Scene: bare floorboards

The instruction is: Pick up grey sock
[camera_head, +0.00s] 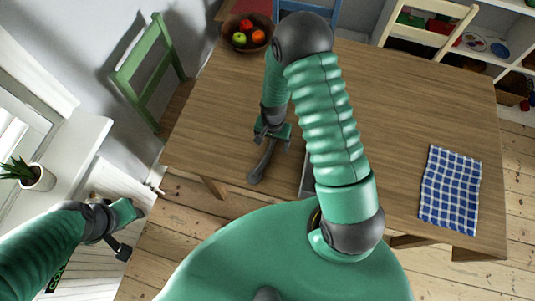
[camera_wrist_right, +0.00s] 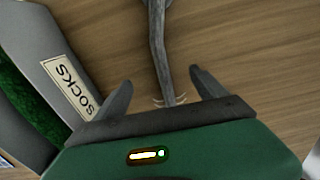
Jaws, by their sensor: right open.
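The grey sock (camera_head: 261,163) lies long and thin on the wooden table near its front edge. It also shows in the right wrist view (camera_wrist_right: 157,38), running from the top edge down between the two fingers. My right gripper (camera_head: 271,136) is over one end of the sock. In the wrist view its fingers (camera_wrist_right: 160,78) are apart, one on each side of the sock, with no clear contact. A grey box labelled SOCKS (camera_wrist_right: 52,72) with green inside stands left of the gripper in that view.
A fruit bowl (camera_head: 247,34) stands at the table's far left. A blue checked cloth (camera_head: 450,188) lies on the right side. Chairs, including a green one (camera_head: 146,70), surround the wooden table (camera_head: 400,110). A potted plant (camera_head: 34,178) is at far left.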

